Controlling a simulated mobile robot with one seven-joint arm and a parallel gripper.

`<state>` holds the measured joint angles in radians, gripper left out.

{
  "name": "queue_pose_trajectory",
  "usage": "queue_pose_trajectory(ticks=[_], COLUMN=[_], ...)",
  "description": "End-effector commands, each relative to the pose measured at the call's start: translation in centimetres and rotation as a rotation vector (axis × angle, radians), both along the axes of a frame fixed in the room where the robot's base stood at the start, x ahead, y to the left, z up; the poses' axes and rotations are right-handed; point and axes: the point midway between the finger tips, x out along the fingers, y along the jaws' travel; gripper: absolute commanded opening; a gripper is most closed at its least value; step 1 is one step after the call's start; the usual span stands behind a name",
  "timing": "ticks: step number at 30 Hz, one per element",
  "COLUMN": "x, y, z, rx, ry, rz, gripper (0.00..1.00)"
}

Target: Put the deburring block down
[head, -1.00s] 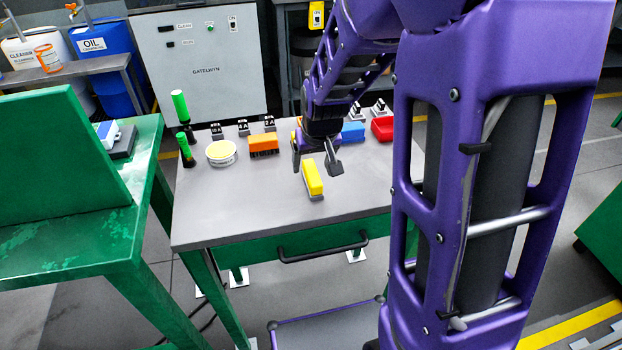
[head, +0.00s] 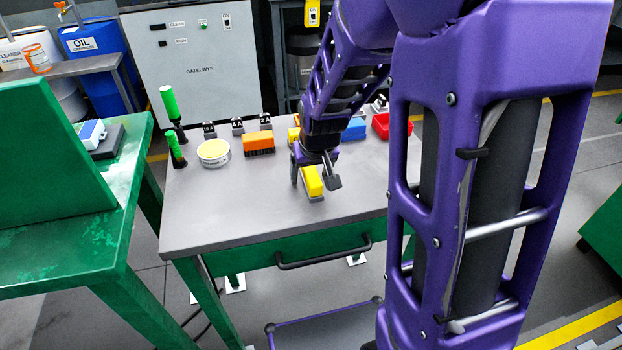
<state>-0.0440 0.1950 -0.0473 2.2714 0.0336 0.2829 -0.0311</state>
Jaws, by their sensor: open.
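A yellow block with a grey underside (head: 313,184) sits on the grey top of the green workbench (head: 225,222), near the middle. It looks like the deburring block, but no label on it is readable. My gripper (head: 314,182) is low over it, pointing down, with its fingers apart. One finger is to the left of the block and the other to the right, with a visible gap at least on the right. The gripper body hides the block's far end.
Green-capped markers (head: 170,108) stand at the left. The bench's front left is clear.

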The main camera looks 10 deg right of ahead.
Motion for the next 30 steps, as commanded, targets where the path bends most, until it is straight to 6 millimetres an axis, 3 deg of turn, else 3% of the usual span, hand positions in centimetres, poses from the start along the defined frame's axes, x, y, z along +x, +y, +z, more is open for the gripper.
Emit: queue_pose_trajectory(ticks=[1, 12, 14, 25, 30], x=[0.0, 0.0, 0.0, 0.0, 0.1], y=[0.0, 0.0, 0.0, 0.0, 0.0], z=[-0.2, -0.1, -0.1, 0.2, 2.2], rx=[0.000, 0.000, 0.000, 0.000, 0.000], ry=[0.000, 0.000, 0.000, -0.001, -0.006], rz=[0.000, 0.000, 0.000, 0.000, 0.000], gripper=[0.75, 0.08, 0.00, 0.00, 0.00])
